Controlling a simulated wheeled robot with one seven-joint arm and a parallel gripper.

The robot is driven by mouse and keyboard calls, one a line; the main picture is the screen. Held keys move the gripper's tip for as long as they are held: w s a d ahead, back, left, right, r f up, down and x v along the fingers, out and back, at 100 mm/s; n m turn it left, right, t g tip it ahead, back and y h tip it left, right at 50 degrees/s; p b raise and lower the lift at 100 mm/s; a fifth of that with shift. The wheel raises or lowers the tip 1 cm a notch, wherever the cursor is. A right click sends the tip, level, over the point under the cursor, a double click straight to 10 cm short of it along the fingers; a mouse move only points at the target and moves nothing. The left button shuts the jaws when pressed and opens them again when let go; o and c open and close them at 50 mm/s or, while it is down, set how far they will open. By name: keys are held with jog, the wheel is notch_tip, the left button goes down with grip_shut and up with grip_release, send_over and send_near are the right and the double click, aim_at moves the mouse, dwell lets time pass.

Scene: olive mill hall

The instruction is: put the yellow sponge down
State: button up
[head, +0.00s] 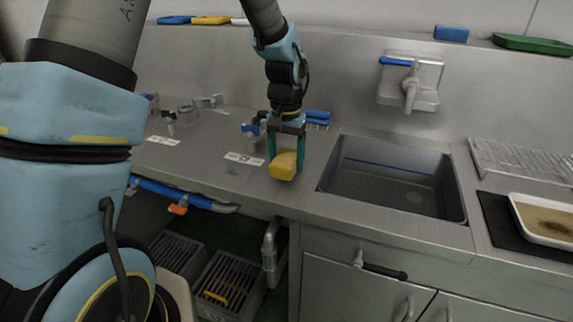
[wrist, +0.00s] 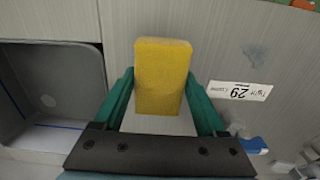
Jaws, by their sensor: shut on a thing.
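The yellow sponge (head: 283,166) is held in my gripper (head: 286,150) over the steel counter, left of the sink, in the head view. In the wrist view the sponge (wrist: 162,78) sits between the two green fingers of my gripper (wrist: 161,95), which are shut on it. The sponge is tilted a little in the head view. I cannot tell whether its lower end touches the counter (head: 322,190).
The grey sink (head: 395,180) lies to the right, with a wall tap (head: 410,85) above it. A white label (head: 243,159) is on the counter to the left. A white tray (head: 545,220) stands far right.

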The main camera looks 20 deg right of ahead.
aim_at(286, 158)
jog(key=shift+f, duration=1.15)
jog(key=shift+f, duration=0.1)
jog(key=o, duration=1.2)
jog(key=shift+o, duration=0.2)
notch_tip(286, 158, up, 12)
jog(key=shift+r+b, duration=0.15)
jog(key=shift+b, duration=0.65)
jog(key=s+a+f+n, duration=0.1)
jog(key=a+n, duration=0.1)
jog(key=a, duration=0.8)
jog(key=s+a+f+n+t, duration=0.1)
jog(key=a+f+n, duration=0.1)
jog(key=a, duration=0.8)
jog(key=s+a+f+n, duration=0.1)
jog(key=s+a+n, duration=0.1)
jog(key=a, duration=0.8)
jog(key=shift+f+n+t, duration=0.3)
jog(key=shift+f+n, duration=0.05)
jog(key=shift+n, duration=0.35)
